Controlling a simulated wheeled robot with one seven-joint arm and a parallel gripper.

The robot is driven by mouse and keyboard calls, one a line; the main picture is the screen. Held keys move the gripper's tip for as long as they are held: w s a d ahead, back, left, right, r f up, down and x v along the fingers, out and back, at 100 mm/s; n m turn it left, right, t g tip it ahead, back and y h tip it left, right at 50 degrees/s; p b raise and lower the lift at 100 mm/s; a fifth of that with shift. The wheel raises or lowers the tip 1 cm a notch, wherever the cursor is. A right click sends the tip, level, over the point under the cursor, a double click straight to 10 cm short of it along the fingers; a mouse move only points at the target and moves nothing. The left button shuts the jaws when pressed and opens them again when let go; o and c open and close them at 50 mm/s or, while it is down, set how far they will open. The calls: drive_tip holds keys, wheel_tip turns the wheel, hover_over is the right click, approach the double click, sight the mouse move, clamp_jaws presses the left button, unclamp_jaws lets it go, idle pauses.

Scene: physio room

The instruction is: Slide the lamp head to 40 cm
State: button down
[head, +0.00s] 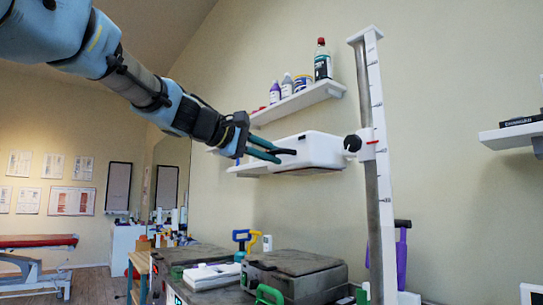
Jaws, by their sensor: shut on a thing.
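The lamp head (322,147) is a white rounded box. It is carried by a black-knobbed slider (353,143) on an upright grey post (366,95). A white scale strip (379,100) with dark marks runs along the post. A small red pointer (377,142) sits on the slider's white bracket, about mid-height on the visible scale; the numbers are too small to read. My gripper (279,153) reaches in from the upper left and is shut on the lamp head's dark handle (287,151) at its left end. The fingers partly hide the handle.
A wall shelf (300,104) with bottles is above and behind the lamp head, and another shelf (512,136) is at the right. Below stand dark grey cases (295,272) and a white device (212,275). A treatment table (35,245) is far left.

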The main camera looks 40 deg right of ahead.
wheel_tip(320, 180, down, 2)
drive_tip(key=shift+f+b, duration=0.15)
drive_tip(key=shift+b, duration=0.55)
drive_tip(key=c, duration=1.1)
unclamp_jaws()
drive_tip(key=shift+a, duration=0.1)
drive_tip(key=b+v, duration=0.1)
drive_tip(key=v, duration=0.9)
drive_tip(key=shift+w+a+r+b, duration=0.1)
drive_tip(key=shift+a+r+b, duration=0.1)
drive_tip(key=shift+a+b, duration=0.15)
